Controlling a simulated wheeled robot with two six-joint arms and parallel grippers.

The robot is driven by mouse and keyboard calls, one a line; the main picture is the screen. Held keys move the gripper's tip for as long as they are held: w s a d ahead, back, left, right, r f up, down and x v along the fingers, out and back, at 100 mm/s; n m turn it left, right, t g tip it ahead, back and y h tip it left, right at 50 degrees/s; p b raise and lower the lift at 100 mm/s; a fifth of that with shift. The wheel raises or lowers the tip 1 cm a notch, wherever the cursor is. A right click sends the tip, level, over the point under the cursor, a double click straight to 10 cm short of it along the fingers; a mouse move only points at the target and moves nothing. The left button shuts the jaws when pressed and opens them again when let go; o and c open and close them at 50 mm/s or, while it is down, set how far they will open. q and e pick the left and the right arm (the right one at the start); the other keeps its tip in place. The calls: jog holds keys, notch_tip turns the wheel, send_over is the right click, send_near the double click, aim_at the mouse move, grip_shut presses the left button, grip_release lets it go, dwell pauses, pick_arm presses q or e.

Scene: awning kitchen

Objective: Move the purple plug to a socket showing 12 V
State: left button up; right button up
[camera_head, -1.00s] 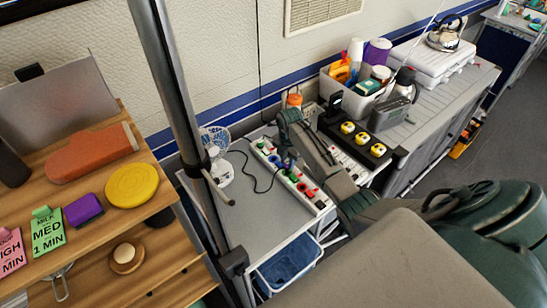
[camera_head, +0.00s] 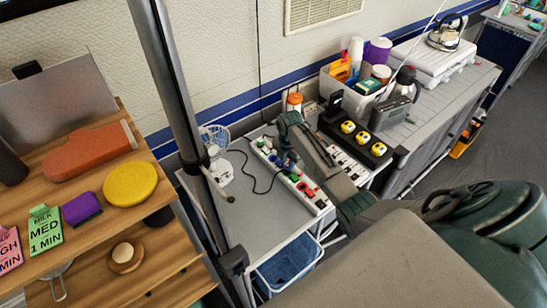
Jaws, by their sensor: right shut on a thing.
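A white power strip (camera_head: 314,202) lies on the grey side table, with green and red plugs along it. My right gripper (camera_head: 284,161) reaches down over the middle of this strip. It is shut on a small, dark bluish-purple plug, mostly hidden by the fingers. I cannot tell whether the plug is seated in the strip or just above it. A second white strip (camera_head: 348,165) lies partly behind my arm. A black strip with yellow-topped plugs (camera_head: 378,150) stands to its right. Voltage labels are too small to read. My left gripper is not in view.
A small fan (camera_head: 215,139) and a loose black cable (camera_head: 262,190) are left of the strip. A metal post (camera_head: 178,110) stands in front left. A white bin (camera_head: 342,97) and a grey radio (camera_head: 390,115) stand behind. The table's left front (camera_head: 255,235) is clear.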

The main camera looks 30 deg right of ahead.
jog(key=shift+f, duration=0.65)
dwell(0.8)
jog(key=o, duration=1.1)
jog(key=shift+c, duration=0.2)
jog(key=shift+o, duration=0.4)
jog(key=shift+o, duration=0.8)
jog(key=shift+r, duration=0.15)
jog(key=shift+r+p, duration=0.6)
jog(key=shift+r, duration=2.75)
